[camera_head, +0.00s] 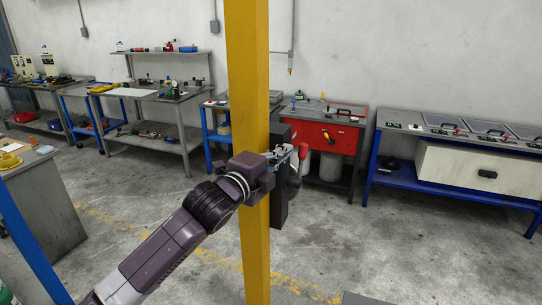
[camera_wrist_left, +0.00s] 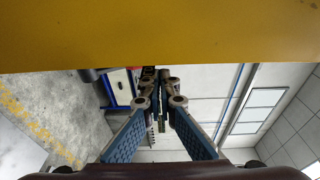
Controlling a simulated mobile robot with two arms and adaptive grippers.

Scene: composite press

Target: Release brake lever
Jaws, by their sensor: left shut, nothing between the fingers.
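A yellow post (camera_head: 250,80) stands upright in the middle of the head view. A dark upright housing (camera_head: 281,208) is just behind and right of it. A small red part (camera_head: 303,151) shows at its upper right, possibly the brake lever; I cannot tell for sure. My left gripper (camera_head: 285,156) reaches past the post to close by this red part, and I cannot tell whether they touch. In the left wrist view the post crosses the top, and the fingers of my left gripper (camera_wrist_left: 160,82) meet, shut and empty. My right gripper is not in view.
A red cabinet (camera_head: 333,137) stands behind, with a blue-framed bench (camera_head: 415,182) to its right. Workbenches with tools (camera_head: 150,92) line the wall at left. A grey cabinet (camera_head: 45,205) is at the left edge.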

